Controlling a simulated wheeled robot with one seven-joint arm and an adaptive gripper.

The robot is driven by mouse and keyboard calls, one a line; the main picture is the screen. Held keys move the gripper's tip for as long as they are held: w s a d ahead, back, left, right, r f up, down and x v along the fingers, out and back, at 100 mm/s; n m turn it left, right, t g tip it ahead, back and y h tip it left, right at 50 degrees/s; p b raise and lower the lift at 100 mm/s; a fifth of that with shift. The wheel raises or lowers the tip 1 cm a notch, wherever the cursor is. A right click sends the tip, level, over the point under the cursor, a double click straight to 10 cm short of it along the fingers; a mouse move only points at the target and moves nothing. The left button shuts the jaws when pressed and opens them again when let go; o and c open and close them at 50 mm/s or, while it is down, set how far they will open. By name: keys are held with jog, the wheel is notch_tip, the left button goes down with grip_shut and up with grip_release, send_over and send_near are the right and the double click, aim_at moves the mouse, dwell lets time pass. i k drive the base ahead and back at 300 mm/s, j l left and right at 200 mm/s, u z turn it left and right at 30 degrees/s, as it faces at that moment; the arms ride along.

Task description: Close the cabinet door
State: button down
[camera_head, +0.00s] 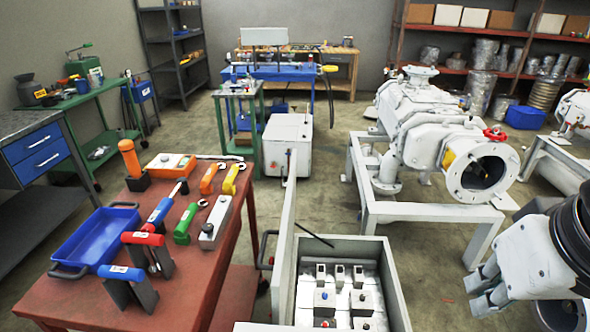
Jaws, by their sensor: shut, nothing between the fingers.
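The grey electrical cabinet (399,292) stands at the bottom centre, with rows of small switch-like parts showing inside it. Its door (284,235) is open. I see the door nearly edge-on, standing out from the cabinet's left side, with a dark handle (264,252) on its left face. My gripper (479,289) is at the lower right, to the right of the cabinet and apart from both cabinet and door.
A red table (190,283) with tools and a blue tray (92,238) stands close to the door's left. A white vacuum pump (425,125) on a frame (440,212) stands behind the cabinet, to the right. Open floor (330,180) lies behind the cabinet.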

aim_at(279, 285)
jog(key=k+j, duration=0.1)
jog(key=j, duration=1.3)
jog(key=i+j, duration=0.1)
jog(key=j, duration=0.55)
jog(key=i+j, duration=0.1)
jog(key=j, duration=0.55)
jog(key=i+j, duration=0.1)
jog(key=j, duration=0.55)
jog(key=z, duration=0.05)
